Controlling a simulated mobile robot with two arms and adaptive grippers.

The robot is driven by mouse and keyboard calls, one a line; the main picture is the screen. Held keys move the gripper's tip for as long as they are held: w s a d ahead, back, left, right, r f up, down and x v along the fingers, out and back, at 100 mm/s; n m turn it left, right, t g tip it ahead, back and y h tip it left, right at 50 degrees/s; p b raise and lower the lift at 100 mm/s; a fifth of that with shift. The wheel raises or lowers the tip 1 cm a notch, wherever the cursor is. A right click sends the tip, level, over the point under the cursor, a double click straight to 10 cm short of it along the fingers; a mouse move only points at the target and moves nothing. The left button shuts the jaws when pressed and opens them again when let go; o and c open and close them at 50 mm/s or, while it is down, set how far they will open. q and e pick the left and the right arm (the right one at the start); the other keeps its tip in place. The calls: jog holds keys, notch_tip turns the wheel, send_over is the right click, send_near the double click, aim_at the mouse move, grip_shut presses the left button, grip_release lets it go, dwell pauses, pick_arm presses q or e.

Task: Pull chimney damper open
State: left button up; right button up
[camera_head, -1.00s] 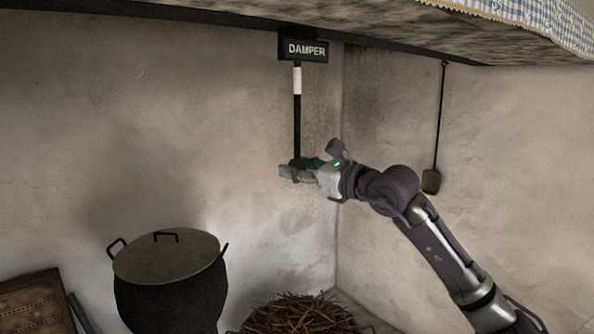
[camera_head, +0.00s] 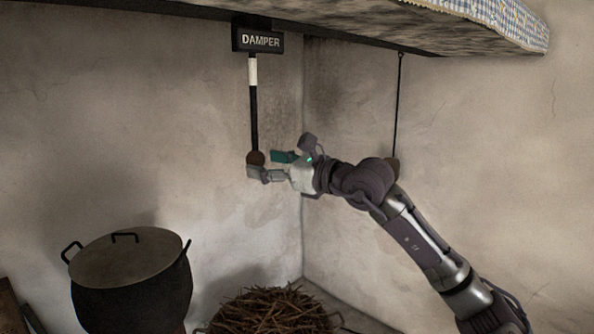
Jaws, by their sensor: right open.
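The damper's dark pull rod (camera_head: 254,115) hangs from under the hood, below a black sign reading DAMPER (camera_head: 260,40). It has a white band near its top and a round brown knob (camera_head: 256,158) at its lower end. My right gripper (camera_head: 268,165) is open beside the knob, its fingers pointing left. One finger overlaps the lower part of the knob in the picture; the other ends a little to its right. I cannot tell whether they touch. My left gripper is not in view.
A black lidded pot (camera_head: 130,285) stands at the lower left. A basket of twigs (camera_head: 270,312) sits at the bottom middle. The hood (camera_head: 400,38) overhangs above, and a long-handled tool (camera_head: 398,105) hangs on the right wall behind my arm.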

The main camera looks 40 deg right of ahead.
jog(key=v, duration=0.8)
jog(key=shift+s, duration=0.4)
jog(key=shift+d, duration=0.1)
